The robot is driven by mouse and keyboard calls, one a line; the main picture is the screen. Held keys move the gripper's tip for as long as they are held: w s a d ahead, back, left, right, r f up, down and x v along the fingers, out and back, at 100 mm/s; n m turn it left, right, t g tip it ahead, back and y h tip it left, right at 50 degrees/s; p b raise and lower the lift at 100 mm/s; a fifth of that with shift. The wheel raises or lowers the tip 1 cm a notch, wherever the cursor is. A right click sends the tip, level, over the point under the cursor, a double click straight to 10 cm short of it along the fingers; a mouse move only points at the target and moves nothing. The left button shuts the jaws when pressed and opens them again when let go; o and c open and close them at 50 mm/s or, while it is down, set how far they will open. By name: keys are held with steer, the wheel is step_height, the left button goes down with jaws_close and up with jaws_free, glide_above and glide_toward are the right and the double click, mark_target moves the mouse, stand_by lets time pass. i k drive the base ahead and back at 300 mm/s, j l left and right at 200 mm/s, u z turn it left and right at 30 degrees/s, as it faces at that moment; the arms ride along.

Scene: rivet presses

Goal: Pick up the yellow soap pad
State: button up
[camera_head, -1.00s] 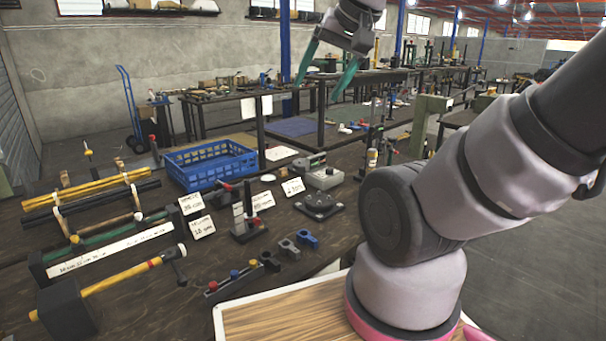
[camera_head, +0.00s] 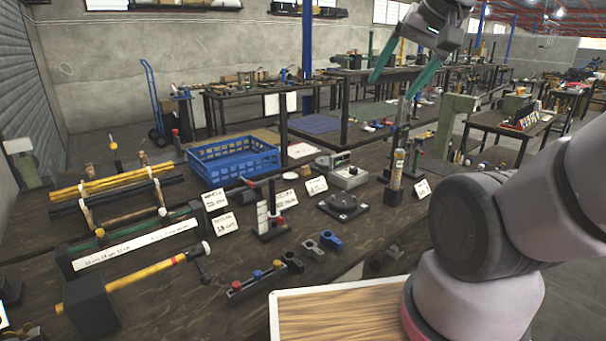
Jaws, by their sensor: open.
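I cannot make out a yellow soap pad on the tables in view. My gripper (camera_head: 391,88) hangs at the upper right with its two green fingers spread apart and nothing between them. It appears in front of the far work tables, high above the near bench, and touches nothing that I can see.
A hand truck (camera_head: 153,100) stands by the wall. Grey floor shows at right.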

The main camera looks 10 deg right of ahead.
mark_target(305, 170)
steer(key=l+u, duration=0.2)
steer(key=u, duration=0.15)
steer(key=i+l+u, duration=0.1)
steer(key=u, duration=0.3)
steer(key=l+u, duration=0.45)
steer(key=l, duration=0.5)
steer(key=k+l+u, duration=0.15)
steer(key=l, duration=0.45)
steer(key=l+u, duration=0.1)
steer(key=l, duration=0.45)
steer(key=k+l+u, duration=0.1)
steer(key=l, duration=0.5)
